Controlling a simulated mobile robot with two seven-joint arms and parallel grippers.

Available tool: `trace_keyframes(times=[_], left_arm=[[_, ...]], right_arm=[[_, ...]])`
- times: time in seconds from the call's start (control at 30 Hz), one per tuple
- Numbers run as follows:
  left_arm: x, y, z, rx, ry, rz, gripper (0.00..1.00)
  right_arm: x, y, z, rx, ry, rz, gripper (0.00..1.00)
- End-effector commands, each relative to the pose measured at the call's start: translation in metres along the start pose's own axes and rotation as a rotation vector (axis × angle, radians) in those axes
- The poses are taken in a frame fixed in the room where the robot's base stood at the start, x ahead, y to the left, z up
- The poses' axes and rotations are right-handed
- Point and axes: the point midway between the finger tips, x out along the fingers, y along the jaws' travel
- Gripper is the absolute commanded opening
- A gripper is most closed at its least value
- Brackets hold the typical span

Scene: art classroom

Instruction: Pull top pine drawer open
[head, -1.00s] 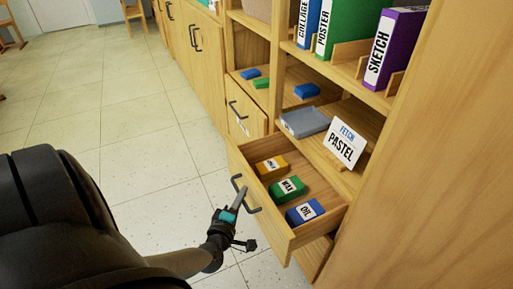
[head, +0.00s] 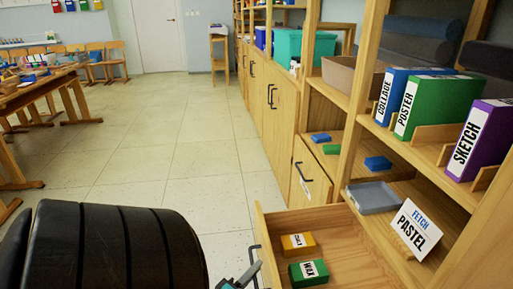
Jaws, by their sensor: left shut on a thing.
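The pine drawer (head: 333,219) stands pulled out of the shelf unit at the bottom of the view. Its front and near end run out of the picture. An orange box (head: 298,244) and a green box marked WAX (head: 308,273) lie inside it. The dark bar handle (head: 256,253) on the drawer front shows only in part. My left gripper (head: 250,273) is at the bottom edge, shut on this handle, with its lower part cut off. My right gripper is not in view.
A white FETCH PASTEL card (head: 416,229) and a grey tray (head: 373,197) are on the shelf behind the drawer. The tiled floor (head: 178,165) left of the cabinets is clear.

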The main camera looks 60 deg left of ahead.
Motion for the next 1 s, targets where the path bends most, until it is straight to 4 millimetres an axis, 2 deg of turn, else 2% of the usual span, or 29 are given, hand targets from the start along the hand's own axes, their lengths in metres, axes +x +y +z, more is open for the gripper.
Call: trace_keyframes(times=[0.1, 0.13, 0.3, 0.4, 0.73, 0.87, 1.0], left_arm=[[-0.001, -0.001, 0.000, 0.001, 0.000, -0.003, 0.00], [-0.001, -0.001, 0.000, 0.001, 0.000, -0.003, 0.17], [0.000, -0.001, 0.000, 0.000, 0.000, -0.002, 0.36], [0.000, -0.001, 0.000, 0.000, 0.000, -0.002, 0.44], [-0.005, 0.000, 0.000, 0.000, 0.000, -0.002, 0.44], [-0.018, 0.000, 0.000, -0.002, 0.001, -0.005, 0.44], [-0.043, 0.001, 0.000, 0.000, 0.001, -0.006, 0.44]], right_arm=[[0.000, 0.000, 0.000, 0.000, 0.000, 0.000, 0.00], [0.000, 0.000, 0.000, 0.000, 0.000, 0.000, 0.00], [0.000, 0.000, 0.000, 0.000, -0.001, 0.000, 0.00], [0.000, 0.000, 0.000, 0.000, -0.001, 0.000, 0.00], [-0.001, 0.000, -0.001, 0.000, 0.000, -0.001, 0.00], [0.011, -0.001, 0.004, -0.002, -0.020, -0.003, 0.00], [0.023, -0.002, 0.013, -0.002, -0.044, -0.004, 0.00]])
